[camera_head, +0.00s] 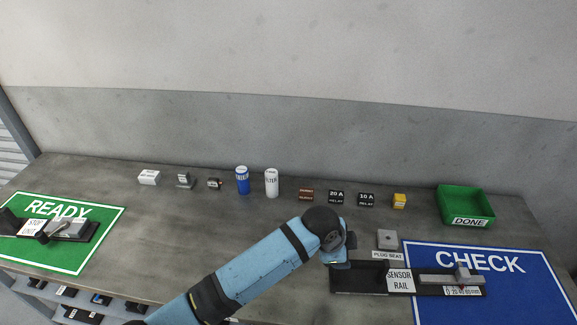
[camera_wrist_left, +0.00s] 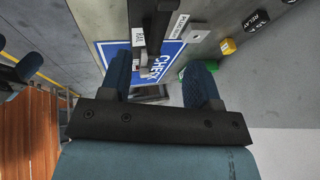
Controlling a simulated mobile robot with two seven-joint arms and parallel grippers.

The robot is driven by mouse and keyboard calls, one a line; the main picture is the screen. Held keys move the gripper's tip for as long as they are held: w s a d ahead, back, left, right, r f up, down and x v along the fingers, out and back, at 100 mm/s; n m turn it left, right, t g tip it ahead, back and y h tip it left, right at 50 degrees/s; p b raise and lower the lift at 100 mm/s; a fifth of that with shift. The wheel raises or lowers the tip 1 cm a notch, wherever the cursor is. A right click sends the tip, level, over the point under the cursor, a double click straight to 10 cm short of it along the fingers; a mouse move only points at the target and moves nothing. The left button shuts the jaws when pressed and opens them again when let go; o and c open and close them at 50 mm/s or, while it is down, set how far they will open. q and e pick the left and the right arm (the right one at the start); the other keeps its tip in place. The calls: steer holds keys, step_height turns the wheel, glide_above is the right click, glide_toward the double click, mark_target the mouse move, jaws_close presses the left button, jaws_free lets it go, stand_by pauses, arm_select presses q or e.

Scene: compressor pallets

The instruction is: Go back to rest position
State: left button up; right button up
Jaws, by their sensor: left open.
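My left arm crosses the head view from the bottom, and its gripper (camera_head: 341,258) is over the left end of the dark sensor rail (camera_head: 440,291). The gripper is partly hidden behind the wrist. In the left wrist view the two blue fingers of the gripper (camera_wrist_left: 160,68) are spread apart with nothing held between them. The dark rail and blue CHECK mat (camera_wrist_left: 176,52) show beyond the fingers. I cannot tell the exact height of the gripper above the rail.
A plug seat block (camera_head: 387,239) and the blue CHECK mat (camera_head: 540,290) are near the wrist. A green DONE tray (camera_head: 480,194) is at back right. Several small parts and cans, including a blue can (camera_head: 242,180), line the back. A green READY mat (camera_head: 85,255) lies left.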

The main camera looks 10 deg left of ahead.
arm_select(q)
steer(key=s+a+f+n+t+h, duration=0.2)
steer(key=s+a+f+n+t, duration=0.2)
steer(key=s+a+f+n, duration=0.45)
steer(key=s+a+f+n+t+y, duration=0.1)
steer(key=s+a+n+t, duration=0.1)
steer(key=s+a, duration=0.4)
steer(key=s+a+f+n+t+y, duration=0.1)
steer(key=s+a+n+y, duration=0.1)
steer(key=s+a+n, duration=0.2)
steer(key=s+a, duration=0.3)
steer(key=a, duration=0.4)
steer(key=shift+s+f+t+p, duration=0.25)
steer(key=shift+f+t+p, duration=0.1)
steer(key=shift+t+p, duration=0.05)
steer(key=shift+a, duration=0.1)
